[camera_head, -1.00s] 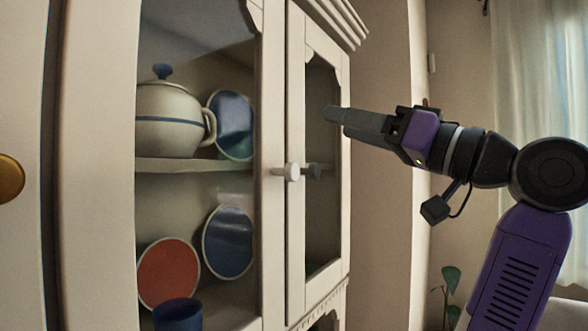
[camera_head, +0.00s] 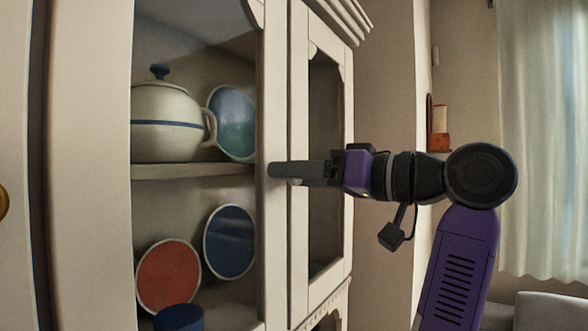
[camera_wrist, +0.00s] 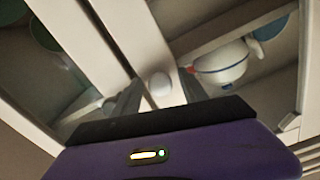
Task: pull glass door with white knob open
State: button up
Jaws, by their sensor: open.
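The glass door (camera_head: 275,90) is cream-framed, with a blue-striped teapot and plates visible behind its pane in the head view. The door looks shut. Its frame also shows in the wrist view (camera_wrist: 146,48). The white knob (camera_wrist: 160,85) sits on that frame, between my two fingers in the wrist view. In the head view my fingers mostly hide the knob (camera_head: 296,181). My gripper (camera_head: 272,170) is open, its fingertips at the door frame at knob height. It also shows in the wrist view (camera_wrist: 159,78). I cannot tell whether the fingers touch the knob.
A second, narrower glass door (camera_head: 325,150) stands just right, beside the fingers. A brass knob (camera_head: 3,200) shows at the far left. Open room lies right of the cabinet, with a curtain (camera_head: 545,140) and a pale piece of furniture (camera_head: 550,308).

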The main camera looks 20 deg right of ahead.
jog(key=shift+w+a, duration=0.2)
grip_shut()
dwell(1.4)
